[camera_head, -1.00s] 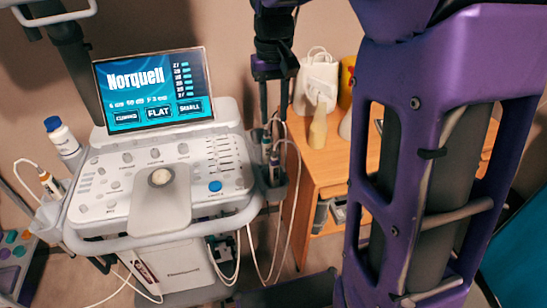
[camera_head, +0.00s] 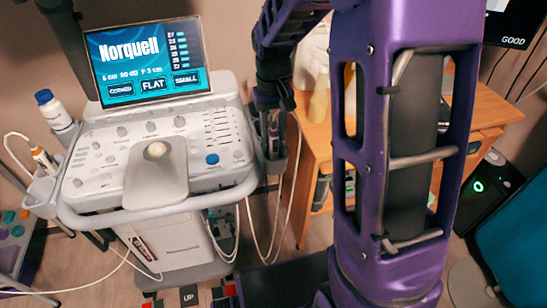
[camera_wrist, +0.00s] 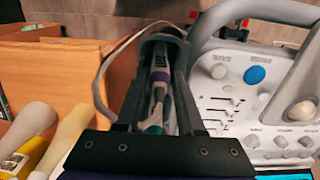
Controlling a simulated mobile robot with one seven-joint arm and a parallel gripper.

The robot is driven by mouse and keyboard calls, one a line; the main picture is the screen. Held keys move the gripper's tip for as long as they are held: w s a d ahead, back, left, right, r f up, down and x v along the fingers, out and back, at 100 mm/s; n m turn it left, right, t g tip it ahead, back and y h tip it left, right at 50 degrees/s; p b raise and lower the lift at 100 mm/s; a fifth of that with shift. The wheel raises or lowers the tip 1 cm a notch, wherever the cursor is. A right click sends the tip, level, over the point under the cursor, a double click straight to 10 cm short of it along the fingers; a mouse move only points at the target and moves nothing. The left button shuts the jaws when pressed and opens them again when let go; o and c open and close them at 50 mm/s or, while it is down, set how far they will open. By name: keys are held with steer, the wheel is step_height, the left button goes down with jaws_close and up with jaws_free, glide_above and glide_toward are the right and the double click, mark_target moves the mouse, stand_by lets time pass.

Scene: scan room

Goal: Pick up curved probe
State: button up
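A slim probe (camera_wrist: 159,88) with a pale body and a purple band stands in the grey holder at the console's right side. In the head view this holder (camera_head: 273,166) is partly hidden by my gripper (camera_head: 271,112). In the wrist view my gripper (camera_wrist: 160,78) points into the holder, with its dark fingers apart on either side of the probe. I cannot tell whether they touch it. Another probe (camera_head: 43,158), with an orange-brown band, stands in the left holder (camera_head: 42,188). I cannot tell from shape which probe is curved.
The ultrasound console (camera_head: 155,165) with its screen (camera_head: 150,60) stands left of my arm. A white bottle with a blue cap (camera_head: 54,110) is at its left. A wooden cabinet (camera_head: 315,150) with bottles is close on the right. Cables (camera_head: 250,225) hang below the right holder.

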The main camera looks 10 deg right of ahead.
steer(key=shift+f, duration=1.45)
jaws_close()
